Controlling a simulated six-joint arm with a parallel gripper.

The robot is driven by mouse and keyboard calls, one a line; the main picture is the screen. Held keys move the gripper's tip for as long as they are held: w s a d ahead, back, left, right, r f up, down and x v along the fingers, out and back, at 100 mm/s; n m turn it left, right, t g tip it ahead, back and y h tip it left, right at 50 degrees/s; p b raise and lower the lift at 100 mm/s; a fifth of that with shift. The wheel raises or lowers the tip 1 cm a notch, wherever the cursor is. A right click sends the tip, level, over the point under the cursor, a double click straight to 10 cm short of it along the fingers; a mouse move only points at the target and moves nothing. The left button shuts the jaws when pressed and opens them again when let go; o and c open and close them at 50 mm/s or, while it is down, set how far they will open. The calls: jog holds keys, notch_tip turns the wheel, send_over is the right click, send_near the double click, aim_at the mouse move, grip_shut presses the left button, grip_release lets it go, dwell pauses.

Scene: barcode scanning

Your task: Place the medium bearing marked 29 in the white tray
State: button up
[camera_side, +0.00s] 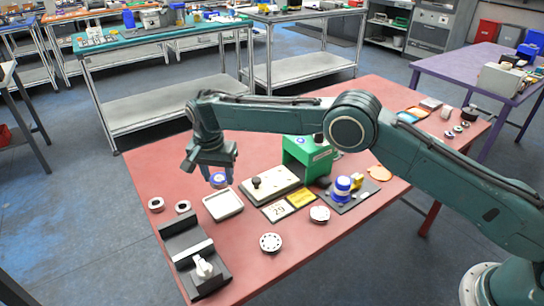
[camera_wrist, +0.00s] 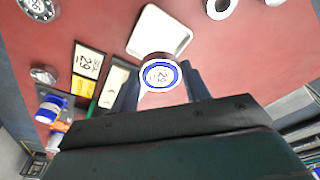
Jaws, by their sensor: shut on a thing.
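My gripper (camera_side: 222,172) is shut on the medium bearing (camera_side: 219,180), which is held above the table beside the far edge of the white tray. In the wrist view, the bearing (camera_wrist: 159,75) shows a blue ring and the number 29 on its face, between the two fingers of my gripper (camera_wrist: 161,86). The white tray (camera_side: 238,208) lies on the red table and looks empty. It also shows in the wrist view (camera_wrist: 180,46), partly hidden behind the held bearing.
Loose bearings (camera_side: 271,243) lie around the tray. A card marked 29 (camera_side: 278,210) and a pale plate with a black knob (camera_side: 268,183) are to its right. A green machine (camera_side: 306,155) stands behind. A black fixture (camera_side: 185,246) is at the front left.

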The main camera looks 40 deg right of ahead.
aim_at(223, 205)
jog(key=shift+f, duration=4)
jog(key=shift+f, duration=0.1)
jog(key=o, duration=0.8)
jog(key=shift+o, duration=0.2)
jog(key=r, duration=0.4)
jog(key=s+a+r, duration=0.1)
jog(key=r, duration=0.7)
jog(key=shift+s+a, duration=0.15)
jog(key=shift+r, duration=0.1)
